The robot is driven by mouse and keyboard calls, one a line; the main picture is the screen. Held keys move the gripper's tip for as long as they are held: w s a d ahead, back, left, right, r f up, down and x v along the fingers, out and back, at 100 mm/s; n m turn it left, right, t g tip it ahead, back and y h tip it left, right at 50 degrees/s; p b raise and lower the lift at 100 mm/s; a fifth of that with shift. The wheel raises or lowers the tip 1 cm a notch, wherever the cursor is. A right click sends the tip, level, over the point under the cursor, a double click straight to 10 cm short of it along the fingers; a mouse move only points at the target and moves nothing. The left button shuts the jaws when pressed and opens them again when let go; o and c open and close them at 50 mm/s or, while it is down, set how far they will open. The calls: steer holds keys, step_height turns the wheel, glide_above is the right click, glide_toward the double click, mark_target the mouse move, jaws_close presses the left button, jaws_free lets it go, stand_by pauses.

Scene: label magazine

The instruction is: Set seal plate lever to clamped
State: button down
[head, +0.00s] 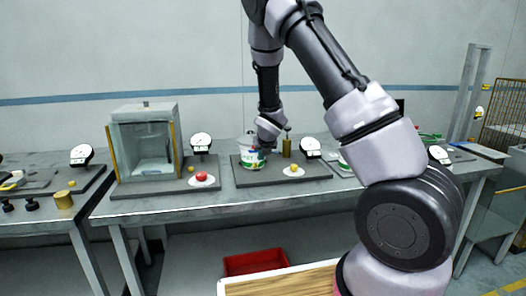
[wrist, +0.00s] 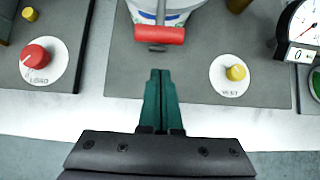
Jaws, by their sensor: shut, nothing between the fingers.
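A lever with a red cylindrical grip (wrist: 157,35) and a grey stalk stands at the top middle of the wrist view, in front of a white tub (wrist: 190,4). I take it for the seal plate lever; no label on it is readable. My gripper (wrist: 161,73) has its green fingers shut and empty. The fingertips point toward the red grip, with a gap showing between them in the picture. In the head view, the white tub (head: 246,144) stands on the middle grey base, and my wrist hides the lever.
A red knob (wrist: 36,57) on a white dial is at left in the wrist view; a yellow knob (wrist: 236,73) on another is at right. A gauge (wrist: 302,25) stands further right. The head view shows a glass-fronted box (head: 145,145) left on the bench (head: 240,196).

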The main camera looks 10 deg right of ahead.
steer(key=x, duration=0.3)
steer(key=shift+f, duration=0.1)
steer(key=shift+w+r, duration=0.2)
steer(key=shift+r, duration=0.8)
steer(key=shift+w+r, duration=0.2)
steer(key=shift+r, duration=0.85)
steer(key=shift+r, duration=0.8)
